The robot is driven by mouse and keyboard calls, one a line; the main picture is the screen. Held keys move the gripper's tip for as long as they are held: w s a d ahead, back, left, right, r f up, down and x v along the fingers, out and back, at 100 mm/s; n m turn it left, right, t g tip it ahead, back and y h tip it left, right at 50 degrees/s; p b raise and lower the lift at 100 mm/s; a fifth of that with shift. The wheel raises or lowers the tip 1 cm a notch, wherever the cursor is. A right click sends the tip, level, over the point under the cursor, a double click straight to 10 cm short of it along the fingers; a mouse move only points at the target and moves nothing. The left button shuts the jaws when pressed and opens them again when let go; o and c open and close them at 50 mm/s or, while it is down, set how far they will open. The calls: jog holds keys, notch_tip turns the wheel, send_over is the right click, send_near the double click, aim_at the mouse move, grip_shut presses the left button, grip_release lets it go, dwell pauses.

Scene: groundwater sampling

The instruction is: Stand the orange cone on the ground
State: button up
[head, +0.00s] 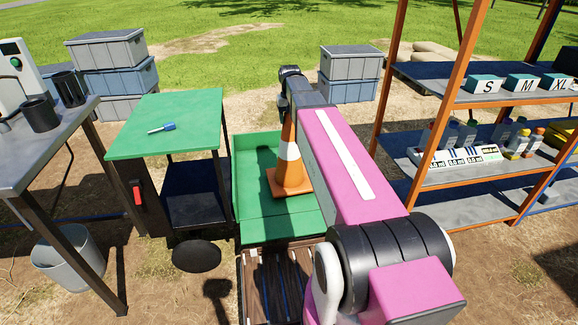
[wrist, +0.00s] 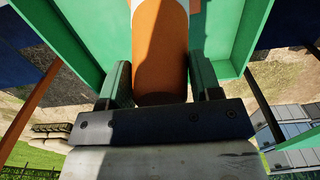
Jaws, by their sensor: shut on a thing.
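The orange cone (head: 290,178) has a white band and a square base, and is upright over the green tray or cart bed (head: 250,212) in the head view. I cannot tell whether its base touches the bed. My gripper (wrist: 161,76) is shut on the cone near its narrow top, with one finger on each side. The cone also fills the middle of the wrist view (wrist: 160,50). In the head view my arm hides part of the cone's right side and of the bed.
A green-topped cart (head: 185,115) with a blue-handled tool stands left of the bed. An orange-framed shelf (head: 470,100) with boxes and bottles stands right. Stacked crates (head: 350,78) are behind. A bucket (head: 68,262) sits at lower left. Bare dirt ground (head: 215,78) shows behind the cart.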

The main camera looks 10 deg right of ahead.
jog(key=shift+r, duration=5.4)
